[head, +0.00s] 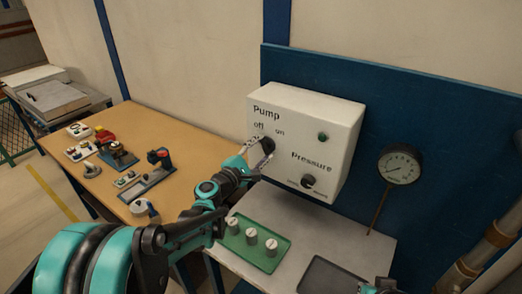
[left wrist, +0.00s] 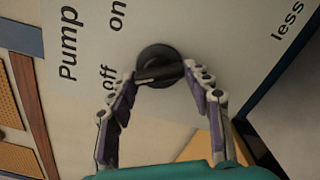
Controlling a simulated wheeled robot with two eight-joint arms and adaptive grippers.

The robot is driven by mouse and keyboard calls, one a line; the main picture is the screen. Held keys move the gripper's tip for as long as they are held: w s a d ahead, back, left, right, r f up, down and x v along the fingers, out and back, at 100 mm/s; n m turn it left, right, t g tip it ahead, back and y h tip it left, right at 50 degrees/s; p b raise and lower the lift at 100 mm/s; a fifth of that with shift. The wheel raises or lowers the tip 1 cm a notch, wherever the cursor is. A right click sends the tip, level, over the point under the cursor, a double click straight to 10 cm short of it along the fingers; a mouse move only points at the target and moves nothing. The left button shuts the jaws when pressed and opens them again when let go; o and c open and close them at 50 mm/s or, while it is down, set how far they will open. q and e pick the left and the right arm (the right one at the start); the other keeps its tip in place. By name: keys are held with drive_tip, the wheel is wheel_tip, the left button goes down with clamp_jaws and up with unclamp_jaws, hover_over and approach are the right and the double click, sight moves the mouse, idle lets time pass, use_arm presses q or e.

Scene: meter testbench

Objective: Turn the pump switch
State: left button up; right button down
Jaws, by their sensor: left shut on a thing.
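The pump switch (head: 267,146) is a round black knob under the words "Pump", "off" and "on" on the white control box (head: 338,120). In the left wrist view the knob (left wrist: 158,62) has a raised bar, and the bar's left end lies toward "off". My left gripper (head: 260,156) is at the knob. The fingers hide part of the knob in the head view. A small part of my right arm (head: 378,286) shows at the bottom edge; its fingers cannot be made out.
Below stand a green tray (head: 275,262) with weights and a dark tray (head: 325,276). Switch parts lie on the wooden table (head: 190,145).

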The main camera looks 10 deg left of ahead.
use_arm(q)
drive_tip(key=o, duration=1.2)
drive_tip(key=shift+c, duration=0.2)
drive_tip(key=v, duration=1.2)
drive_tip(key=shift+f, duration=0.15)
